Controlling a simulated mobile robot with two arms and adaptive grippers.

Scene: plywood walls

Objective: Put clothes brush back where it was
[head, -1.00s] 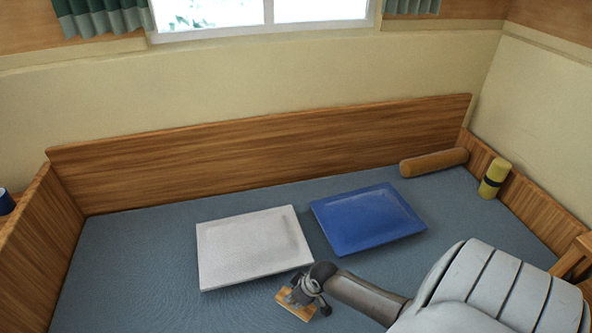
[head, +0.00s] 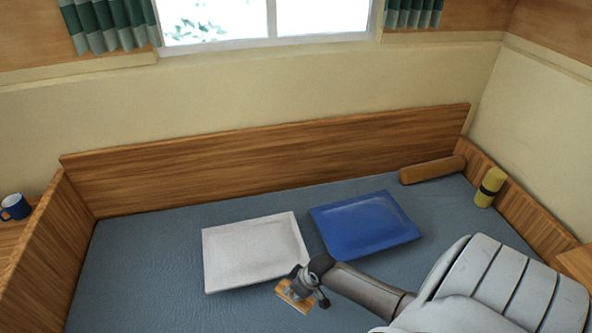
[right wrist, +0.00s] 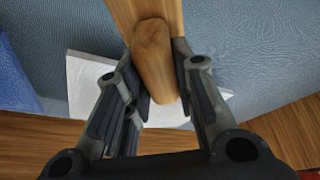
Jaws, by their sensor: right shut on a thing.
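My right gripper (head: 306,286) is shut on the wooden clothes brush (head: 293,298), by the near right corner of the white tray (head: 253,250). In the right wrist view the two fingers clamp the brush's rounded wooden grip (right wrist: 152,62), with a flat wooden part beyond it. Bristles do not show. I cannot tell whether the brush touches the blue-grey surface (head: 150,270). The blue tray (head: 365,222) lies right of the white one. My left gripper is not in view.
A brown bolster (head: 433,169) and a yellow cylinder with a dark band (head: 489,187) are at the far right. Wooden boards (head: 270,155) border the surface. A blue mug (head: 14,207) stands at the left edge. The surface left of the white tray is clear.

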